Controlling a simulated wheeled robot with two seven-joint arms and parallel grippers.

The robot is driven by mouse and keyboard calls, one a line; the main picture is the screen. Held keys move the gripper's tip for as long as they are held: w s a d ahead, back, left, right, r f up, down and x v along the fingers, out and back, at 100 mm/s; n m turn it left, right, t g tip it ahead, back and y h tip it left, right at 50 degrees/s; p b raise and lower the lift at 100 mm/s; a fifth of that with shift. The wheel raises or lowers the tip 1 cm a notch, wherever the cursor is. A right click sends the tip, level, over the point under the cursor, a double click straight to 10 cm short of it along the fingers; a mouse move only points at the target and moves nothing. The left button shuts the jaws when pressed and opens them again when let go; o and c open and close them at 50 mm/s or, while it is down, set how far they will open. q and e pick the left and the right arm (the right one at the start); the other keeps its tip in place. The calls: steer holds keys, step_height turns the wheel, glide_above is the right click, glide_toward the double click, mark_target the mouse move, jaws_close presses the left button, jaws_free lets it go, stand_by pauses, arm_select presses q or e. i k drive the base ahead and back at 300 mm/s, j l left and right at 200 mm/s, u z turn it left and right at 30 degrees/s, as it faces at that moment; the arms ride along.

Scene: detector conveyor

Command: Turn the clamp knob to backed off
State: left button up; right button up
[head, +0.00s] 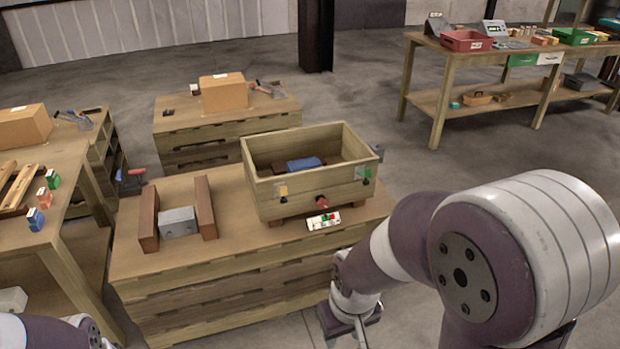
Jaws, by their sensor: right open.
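A wooden box (296,196) stands on the central wooden workbench (247,253). A blue object (305,163) lies inside the box. My right gripper (350,328) is open, low at the bottom edge, in front of the bench and apart from the knob. Only part of my left arm shows at bottom left; its gripper is out of view.
A small white panel (323,221) with red and green parts lies before the box. A grey block (178,222) sits between two brown wooden bars on the left of the bench. A left table (62,200) holds small colored boxes. Floor is clear right of the bench.

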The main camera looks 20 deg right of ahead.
mark_target(323, 203)
steer(key=z, duration=0.4)
steer(key=i+z, duration=0.15)
steer(key=z, duration=0.25)
steer(key=i+l+z, duration=0.1)
steer(key=z, duration=0.7)
steer(key=i+j, duration=0.15)
steer(key=i, duration=0.25)
steer(key=i+j, duration=0.2)
steer(key=i, duration=0.25)
steer(key=l+z, duration=0.05)
